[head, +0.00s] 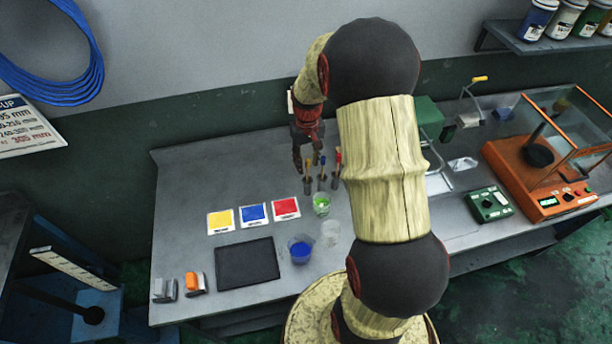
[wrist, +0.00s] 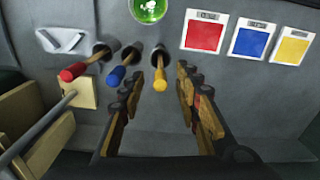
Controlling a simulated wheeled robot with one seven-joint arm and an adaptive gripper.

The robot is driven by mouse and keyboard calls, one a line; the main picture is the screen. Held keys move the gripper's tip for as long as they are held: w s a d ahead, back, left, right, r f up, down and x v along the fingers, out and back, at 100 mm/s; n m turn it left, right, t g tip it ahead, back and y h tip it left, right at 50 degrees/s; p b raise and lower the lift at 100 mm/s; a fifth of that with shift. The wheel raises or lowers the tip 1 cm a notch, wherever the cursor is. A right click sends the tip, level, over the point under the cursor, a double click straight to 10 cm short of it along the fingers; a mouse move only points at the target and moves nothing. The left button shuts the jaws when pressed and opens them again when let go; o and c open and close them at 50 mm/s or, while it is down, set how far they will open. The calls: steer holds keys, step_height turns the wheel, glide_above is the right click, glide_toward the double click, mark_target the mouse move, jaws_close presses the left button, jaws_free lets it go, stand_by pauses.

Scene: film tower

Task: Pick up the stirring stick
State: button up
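Three wooden sticks with coloured ends lean in small dark holders: yellow (wrist: 160,78), blue (wrist: 118,75) and red (wrist: 76,70) in the wrist view. The frames do not show which one is the stirring stick. The holders (head: 322,184) stand in a row on the grey bench in the head view. My gripper (head: 305,161) is above the yellow stick's holder, pointing down. In the wrist view my gripper (wrist: 158,88) is open, with the yellow end lying between its fingers in the picture. I see no contact, and the depth is unclear.
A cup of green liquid (head: 321,204), a cup of blue liquid (head: 300,251) and a clear cup (head: 331,233) stand near the holders. Yellow (head: 221,221), blue (head: 254,212) and red (head: 286,208) cards lie left. An orange balance (head: 530,175) stands right. The bench's back left is bare.

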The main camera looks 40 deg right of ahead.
mark_target(308, 177)
steer(key=f, duration=0.5)
steer(key=shift+s+a, duration=0.1)
steer(key=shift+s, duration=0.1)
steer(key=c, duration=0.8)
jaws_close()
